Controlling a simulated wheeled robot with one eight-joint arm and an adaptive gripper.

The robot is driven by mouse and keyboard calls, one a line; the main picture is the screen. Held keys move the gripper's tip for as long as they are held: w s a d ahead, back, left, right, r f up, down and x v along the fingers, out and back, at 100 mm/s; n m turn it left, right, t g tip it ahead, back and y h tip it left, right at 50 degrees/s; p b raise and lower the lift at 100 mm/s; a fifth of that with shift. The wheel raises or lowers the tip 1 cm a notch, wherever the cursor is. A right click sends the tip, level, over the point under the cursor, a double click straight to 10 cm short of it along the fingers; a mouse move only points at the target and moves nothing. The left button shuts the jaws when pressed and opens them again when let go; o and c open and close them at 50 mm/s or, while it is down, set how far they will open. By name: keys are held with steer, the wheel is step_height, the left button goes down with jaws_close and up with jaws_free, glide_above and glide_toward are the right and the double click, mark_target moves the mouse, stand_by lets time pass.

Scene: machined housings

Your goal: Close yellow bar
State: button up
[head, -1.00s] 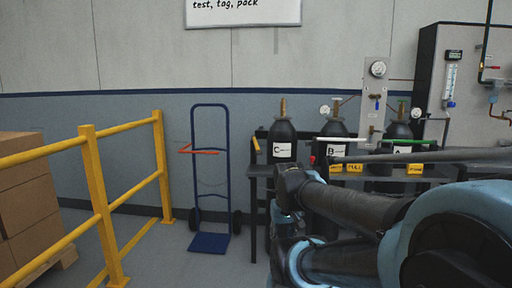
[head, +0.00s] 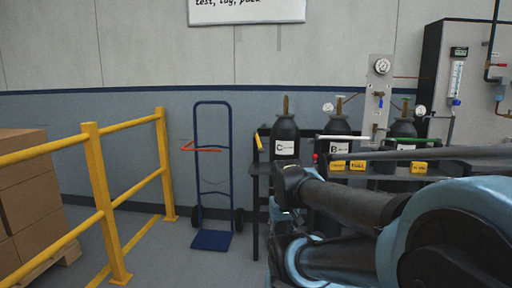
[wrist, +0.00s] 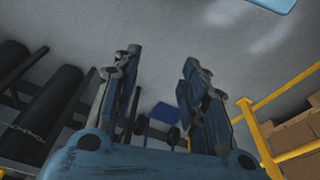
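The yellow bar (head: 258,142) is a short bar at the left end of the dark cylinder rack (head: 256,214), beside the dark cylinder marked C (head: 286,136). It looks swung out from the rack front rather than lying across it. A white bar (head: 342,137) and a green bar (head: 410,140) lie across the bays of cylinders B and A. My gripper (wrist: 160,58) is open and empty in the wrist view, pointing over the floor. My fingers are not clearly visible in the head view. I cannot make out the yellow bar in the wrist view.
A blue hand truck (head: 212,240) with a red bar stands against the wall left of the rack. A yellow railing (head: 103,200) and stacked cartons (head: 30,190) are at the left. A gauge panel (head: 379,95) rises behind the cylinders. Floor between railing and rack is partly clear.

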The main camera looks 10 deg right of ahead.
steer(key=shift+s+r, duration=0.15)
steer(key=shift+s, duration=0.1)
steer(key=c, duration=0.4)
steer(key=shift+s+d+r, duration=0.1)
steer(key=shift+d+r, duration=0.05)
steer(key=shift+r, duration=0.2)
steer(key=c, duration=0.5)
steer(key=w+d+r+h, duration=0.1)
steer(key=w+r, duration=0.1)
steer(key=w, duration=0.2)
steer(key=w+d+r+n+h, duration=0.1)
steer(key=w+r, duration=0.2)
steer(key=w, duration=0.1)
steer(key=w+d+r+h, duration=0.2)
steer(key=w+r, duration=0.1)
steer(key=w, duration=0.1)
steer(key=shift+w+n+t, duration=0.3)
steer(key=shift+n, duration=0.1)
jaws_close()
steer(key=n+t+h, duration=0.5)
steer(key=t+h, duration=0.3)
glide_toward(259, 142)
steer(key=w+a, duration=0.2)
steer(key=a, duration=0.7)
steer(key=w+d+f, duration=0.2)
steer(key=w+d, duration=0.3)
steer(key=d, duration=0.6)
steer(key=shift+w+d, duration=0.25)
steer(key=shift+w, duration=0.05)
